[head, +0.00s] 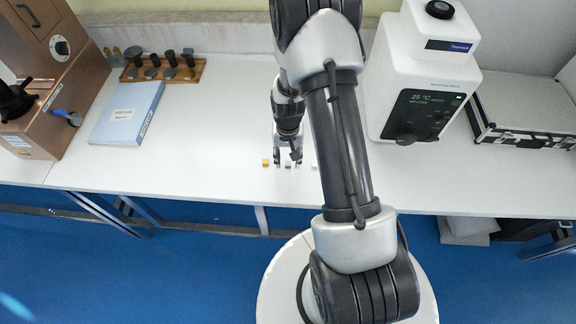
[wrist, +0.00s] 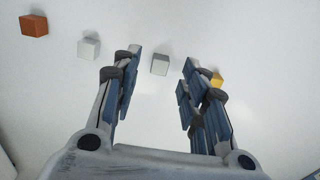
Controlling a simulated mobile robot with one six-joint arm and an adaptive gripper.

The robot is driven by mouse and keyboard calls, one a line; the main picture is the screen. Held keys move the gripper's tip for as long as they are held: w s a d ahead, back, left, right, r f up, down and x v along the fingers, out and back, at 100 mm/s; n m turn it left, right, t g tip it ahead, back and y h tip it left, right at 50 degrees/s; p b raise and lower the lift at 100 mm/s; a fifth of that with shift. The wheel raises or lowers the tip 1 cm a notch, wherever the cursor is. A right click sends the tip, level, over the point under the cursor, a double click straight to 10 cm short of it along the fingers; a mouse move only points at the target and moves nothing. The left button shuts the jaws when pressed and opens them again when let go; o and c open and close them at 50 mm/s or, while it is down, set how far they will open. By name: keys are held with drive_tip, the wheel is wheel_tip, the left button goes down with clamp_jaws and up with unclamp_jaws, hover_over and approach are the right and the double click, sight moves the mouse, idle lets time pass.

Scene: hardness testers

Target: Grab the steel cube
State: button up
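Several small cubes lie in a row on the white bench. A light grey cube (wrist: 160,63), which looks like the steel one, lies just beyond and between the fingertips in the wrist view. A paler whitish cube (wrist: 89,47) and a copper-brown cube (wrist: 34,26) lie to its left. A yellow cube (wrist: 217,79) lies to its right, partly hidden by the right finger. My gripper (wrist: 160,74) is open, with nothing held between its fingers. In the head view my gripper (head: 287,158) points down at the bench by the yellow cube (head: 265,162); my arm hides part of the row.
A white tester (head: 425,75) with a dark screen stands right of my arm. A blue-and-white book (head: 127,113), a wooden rack (head: 190,72) and a brown machine (head: 45,80) stand left. The bench between book and cubes is clear.

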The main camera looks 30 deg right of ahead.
sight(288, 165)
wheel_tip(288, 165, down, 2)
drive_tip(key=shift+f, duration=0.25)
drive_tip(key=shift+r, duration=0.1)
drive_tip(key=shift+c, duration=0.4)
clamp_jaws()
